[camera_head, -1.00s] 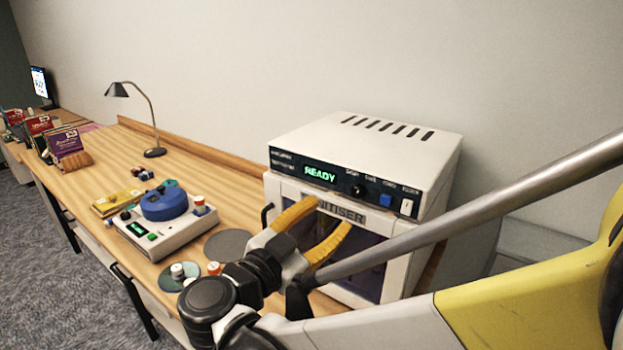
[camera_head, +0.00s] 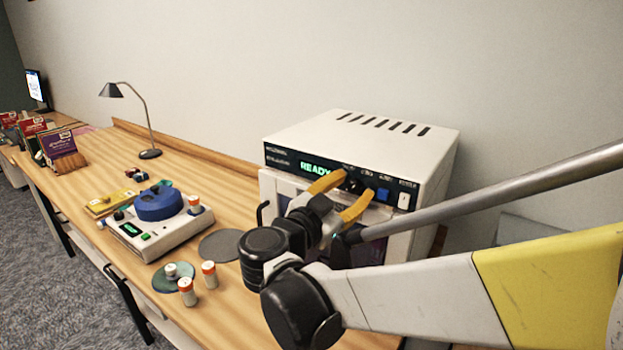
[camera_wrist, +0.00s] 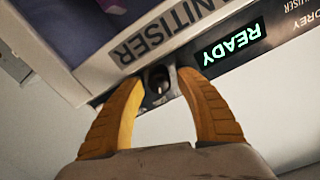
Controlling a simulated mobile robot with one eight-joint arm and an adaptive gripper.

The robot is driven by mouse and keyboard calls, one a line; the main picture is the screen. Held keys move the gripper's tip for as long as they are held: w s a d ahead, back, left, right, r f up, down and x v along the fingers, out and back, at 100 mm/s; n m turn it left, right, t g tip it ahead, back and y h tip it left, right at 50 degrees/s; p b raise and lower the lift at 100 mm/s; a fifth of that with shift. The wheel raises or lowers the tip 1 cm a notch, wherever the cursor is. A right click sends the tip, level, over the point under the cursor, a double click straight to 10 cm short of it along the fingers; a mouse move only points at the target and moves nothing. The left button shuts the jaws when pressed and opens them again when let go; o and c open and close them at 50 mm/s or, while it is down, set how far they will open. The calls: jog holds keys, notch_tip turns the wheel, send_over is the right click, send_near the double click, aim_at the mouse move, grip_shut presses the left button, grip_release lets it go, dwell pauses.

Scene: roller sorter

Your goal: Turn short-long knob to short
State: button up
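The sanitiser (camera_head: 370,140) is a white box on the bench with a dark front panel and a green READY display (camera_head: 315,167). A small dark knob (camera_wrist: 158,80) sits on that panel, upside down in the wrist view; its short and long marks are not legible. In the head view the knob (camera_head: 355,187) is partly hidden by my fingers. My gripper (camera_head: 354,184) has its yellow fingers at the panel. In the wrist view my gripper (camera_wrist: 157,79) is open, one fingertip on each side of the knob, with gaps showing.
A blue button (camera_head: 382,194) and a white switch (camera_head: 404,201) lie right of the knob. A roller device with a blue drum (camera_head: 158,203), white-and-orange bottles (camera_head: 209,274) and a grey disc (camera_head: 222,245) are on the bench to the left. A lamp (camera_head: 150,153) stands behind.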

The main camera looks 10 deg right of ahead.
grip_shut()
jog(key=n, duration=0.4)
jog(key=shift+n+p, duration=0.3)
jog(key=shift+p, duration=0.1)
jog(key=shift+n, duration=2.2)
jog(key=shift+o, duration=1.5)
grip_release()
